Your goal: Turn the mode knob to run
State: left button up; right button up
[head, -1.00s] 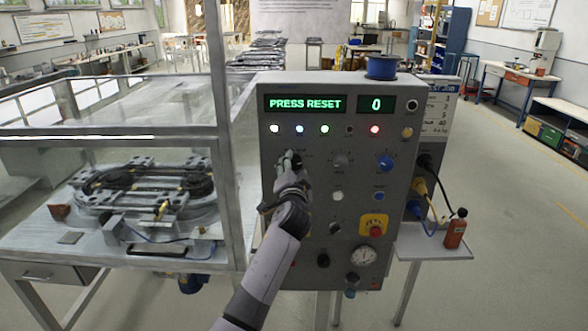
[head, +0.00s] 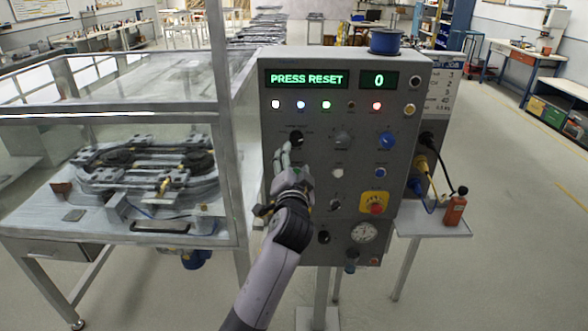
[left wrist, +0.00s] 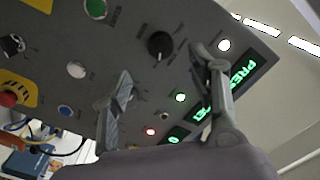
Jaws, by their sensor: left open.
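A black knob (head: 296,138) sits at the upper left of the grey control panel (head: 315,235), below the row of lamps. I take it for the mode knob; its labels are too small to read. It also shows in the left wrist view (left wrist: 160,45), with a pale pointer mark. My left gripper (head: 285,160) is just below and in front of the knob. In the left wrist view its fingers (left wrist: 165,66) are spread apart, one to each side of the knob, with nothing between them. The left hand hides part of the panel below the knob. My right gripper is out of view.
The display (head: 307,79) reads PRESS RESET, with 0 beside it. A grey knob (head: 342,139) and a blue knob (head: 387,140) are to the right. A red emergency button (head: 376,208) is lower right. A glass-walled guard frame (head: 218,120) stands close on the left.

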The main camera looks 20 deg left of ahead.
pick_arm(q)
jog(key=v, duration=0.2)
jog(key=shift+s+d, duration=0.1)
jog(key=shift+s, duration=0.25)
jog(key=s+d+f+g+h+b, duration=0.1)
jog(key=s+f+g, duration=0.1)
jog(key=f, duration=1.1)
jog(key=s+d+f+m+g+h, duration=0.1)
jog(key=s+f+g+h, duration=0.1)
jog(key=f, duration=1)
jog(key=s+d+f+g+h+b, duration=0.1)
jog(key=s+f+g, duration=0.1)
jog(key=f, duration=1.1)
jog(key=s+a+f+n+g, duration=0.15)
jog(key=s+f+g, duration=0.25)
jog(key=s+f, duration=1.4)
jog(key=s+a+f+n+g, duration=0.1)
jog(key=s+a+f+g, duration=0.1)
jog(key=s+f, duration=0.4)
jog(key=s+a+f+n+g+b, duration=0.1)
jog(key=s+f, duration=0.5)
jog(key=s, duration=1)
jog(key=s+a+f+n+g+h+b, duration=0.1)
jog(key=s+f, duration=0.5)
jog(key=s, duration=0.6)
jog(key=shift+a+g, duration=0.8)
jog(key=shift+g, duration=0.4)
